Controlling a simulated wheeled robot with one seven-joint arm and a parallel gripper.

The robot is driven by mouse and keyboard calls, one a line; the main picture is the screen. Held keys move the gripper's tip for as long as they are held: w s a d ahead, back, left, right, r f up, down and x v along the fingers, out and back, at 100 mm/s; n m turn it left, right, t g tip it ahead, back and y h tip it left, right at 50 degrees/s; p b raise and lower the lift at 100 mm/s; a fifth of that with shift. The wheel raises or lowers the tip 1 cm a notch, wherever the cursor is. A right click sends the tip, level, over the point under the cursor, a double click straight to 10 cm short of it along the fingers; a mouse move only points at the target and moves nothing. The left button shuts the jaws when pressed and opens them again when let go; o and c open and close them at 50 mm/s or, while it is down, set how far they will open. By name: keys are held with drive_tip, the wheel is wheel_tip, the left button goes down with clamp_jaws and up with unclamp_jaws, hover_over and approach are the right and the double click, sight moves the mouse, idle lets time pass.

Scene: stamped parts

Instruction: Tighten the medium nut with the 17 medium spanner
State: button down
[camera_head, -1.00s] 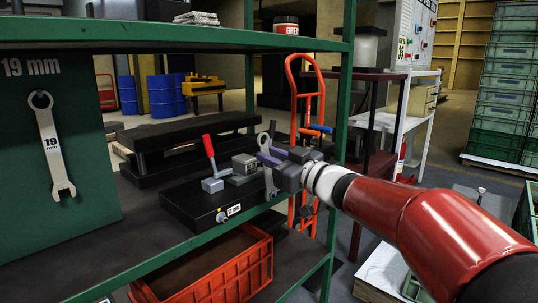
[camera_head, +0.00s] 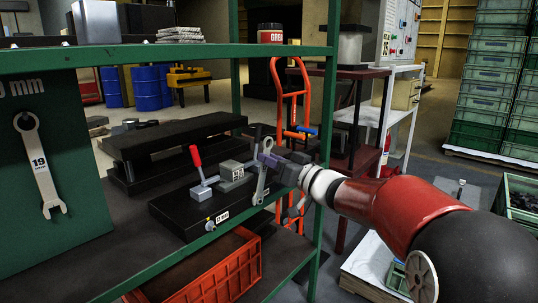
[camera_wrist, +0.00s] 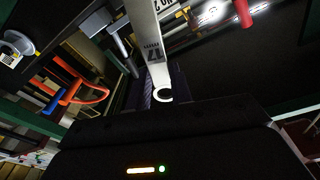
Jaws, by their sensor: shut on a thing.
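My gripper (camera_head: 266,160) is shut on a steel spanner (camera_head: 261,183) near its ring end. The spanner's shank hangs down with a slight tilt, at the right end of a black fixture block (camera_head: 185,213). In the wrist view the spanner (camera_wrist: 147,28) shows the number 17, with its ring (camera_wrist: 162,95) between the fingers. A small nut-like fitting (camera_head: 210,226) sits on the block's front face beside a white label too small to read surely. I cannot tell whether this is the medium nut. The spanner's lower end appears apart from it.
A red-handled clamp (camera_head: 198,170) and a grey block (camera_head: 231,171) stand on the fixture. A 19 mm spanner (camera_head: 40,170) hangs on the green panel (camera_head: 85,215). Green shelf rails and a post (camera_head: 325,150) frame the space. An orange crate (camera_head: 225,275) sits below.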

drive_tip(key=shift+w+d+f+m+h, duration=0.1)
drive_tip(key=shift+w+d+f+m, duration=0.3)
drive_tip(key=shift+m, duration=0.3)
drive_tip(key=shift+w+d+f+m+h, duration=0.15)
drive_tip(key=shift+w+d+m, duration=0.2)
drive_tip(key=shift+w+m, duration=0.3)
drive_tip(key=shift+w+d+f+m+h, duration=0.1)
drive_tip(key=shift+w+d+f+m, duration=0.25)
drive_tip(key=shift+m, duration=0.4)
drive_tip(key=shift+d+r, duration=0.1)
drive_tip(key=shift+r, duration=0.05)
drive_tip(key=shift+w+d+r, duration=0.3)
drive_tip(key=shift+w+r, duration=0.05)
drive_tip(key=shift+r, duration=0.3)
drive_tip(key=shift+w+d+r, duration=0.25)
drive_tip(key=shift+w+r, duration=0.15)
drive_tip(key=shift+r, duration=0.25)
drive_tip(key=shift+w+d+r, duration=0.3)
drive_tip(key=shift+w+r, duration=0.05)
drive_tip(key=shift+r, duration=0.3)
drive_tip(key=shift+v, duration=2.95)
